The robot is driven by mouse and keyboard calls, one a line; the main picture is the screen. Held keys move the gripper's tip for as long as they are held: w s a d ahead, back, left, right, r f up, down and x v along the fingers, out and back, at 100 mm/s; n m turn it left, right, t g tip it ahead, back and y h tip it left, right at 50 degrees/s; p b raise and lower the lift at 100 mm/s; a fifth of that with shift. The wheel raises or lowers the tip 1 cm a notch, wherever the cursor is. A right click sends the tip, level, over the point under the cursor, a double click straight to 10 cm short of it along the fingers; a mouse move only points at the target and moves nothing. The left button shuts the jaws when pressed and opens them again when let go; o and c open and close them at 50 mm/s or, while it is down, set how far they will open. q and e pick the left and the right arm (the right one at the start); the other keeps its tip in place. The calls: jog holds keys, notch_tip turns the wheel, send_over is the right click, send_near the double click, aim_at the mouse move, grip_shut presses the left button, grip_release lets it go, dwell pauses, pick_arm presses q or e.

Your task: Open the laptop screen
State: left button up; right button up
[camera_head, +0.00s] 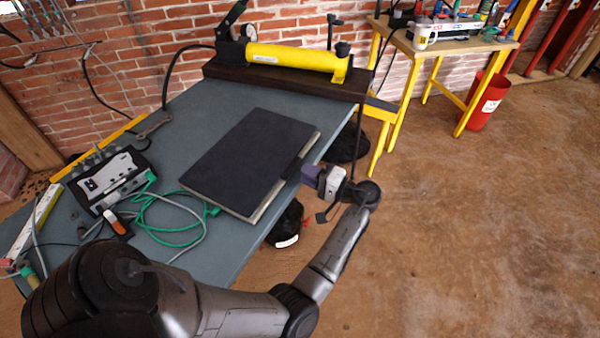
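The laptop (248,155) lies closed and flat on the blue-grey table, a dark slab with a lighter edge along its front right side.
The table (190,110) carries a grey device (108,180) with green and grey cables (175,215) left of the laptop. A yellow cylinder pump (295,57) stands on a dark beam behind. A yellow-legged bench (440,45) and red bin (488,100) are at right; the floor between is clear.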

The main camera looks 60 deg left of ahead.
pick_arm(q)
jog(key=shift+x, duration=1.4)
grip_shut()
